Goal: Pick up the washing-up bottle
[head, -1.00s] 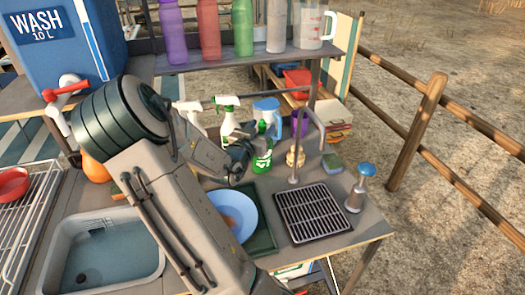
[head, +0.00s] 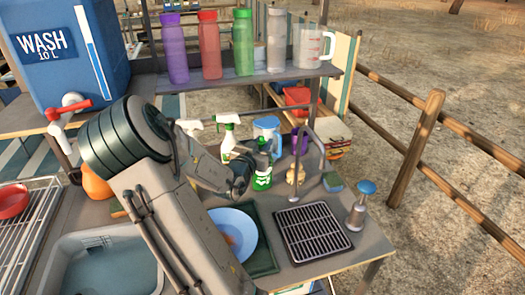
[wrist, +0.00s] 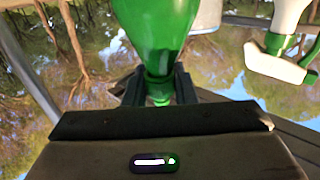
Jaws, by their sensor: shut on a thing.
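The washing-up bottle is green with a white-and-green label (head: 262,182) in the head view, near the back of the worktop, left of the tap. In the wrist view its green body (wrist: 157,30) narrows to a neck between my two fingers. My gripper (wrist: 160,88) is shut on it there; in the head view my gripper (head: 250,160) reaches it from the left and partly hides it. The bottle looks upright. I cannot tell whether its base touches the worktop.
White spray bottles (head: 229,135) stand behind and left, one also close in the wrist view (wrist: 275,62). A blue jug (head: 267,130) stands behind. A shelf (head: 235,85) hangs above.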

